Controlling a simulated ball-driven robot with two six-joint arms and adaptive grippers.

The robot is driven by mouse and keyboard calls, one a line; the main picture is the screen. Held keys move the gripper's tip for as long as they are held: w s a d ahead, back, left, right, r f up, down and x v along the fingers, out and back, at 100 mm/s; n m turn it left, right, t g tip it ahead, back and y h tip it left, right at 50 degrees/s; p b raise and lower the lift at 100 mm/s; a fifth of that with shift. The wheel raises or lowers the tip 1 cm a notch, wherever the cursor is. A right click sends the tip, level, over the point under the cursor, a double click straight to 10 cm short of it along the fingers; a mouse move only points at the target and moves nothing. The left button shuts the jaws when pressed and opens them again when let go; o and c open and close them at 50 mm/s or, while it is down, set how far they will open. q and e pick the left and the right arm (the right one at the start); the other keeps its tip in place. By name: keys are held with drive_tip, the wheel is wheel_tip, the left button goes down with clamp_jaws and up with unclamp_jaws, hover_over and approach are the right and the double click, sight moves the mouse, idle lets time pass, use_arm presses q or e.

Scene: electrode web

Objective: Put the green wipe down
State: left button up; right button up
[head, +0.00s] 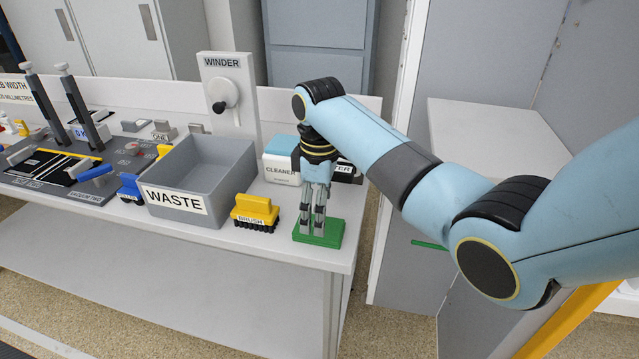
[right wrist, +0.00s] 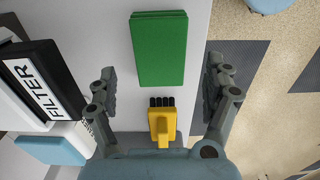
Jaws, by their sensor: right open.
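The green wipe (head: 331,233) is a flat green block lying on the bench top near its front right corner. In the right wrist view the wipe (right wrist: 160,50) lies flat, its upper part reaching beyond my fingers. My right gripper (head: 312,222) points down over the wipe in the head view. In the right wrist view the right gripper (right wrist: 161,92) has its fingers spread wide, with clear space between each finger and the wipe's sides. Nothing is held. My left gripper is not in view.
A yellow brush (head: 254,211) stands left of the wipe. Further left is the grey waste bin (head: 200,172). The cleaner box (head: 281,168) and the filter box (right wrist: 38,85) are behind. The bench's right edge (head: 352,235) is close to the wipe.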

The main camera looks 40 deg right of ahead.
wheel_tip(320, 180, up, 7)
drive_tip(key=shift+r, duration=0.2)
idle(0.5)
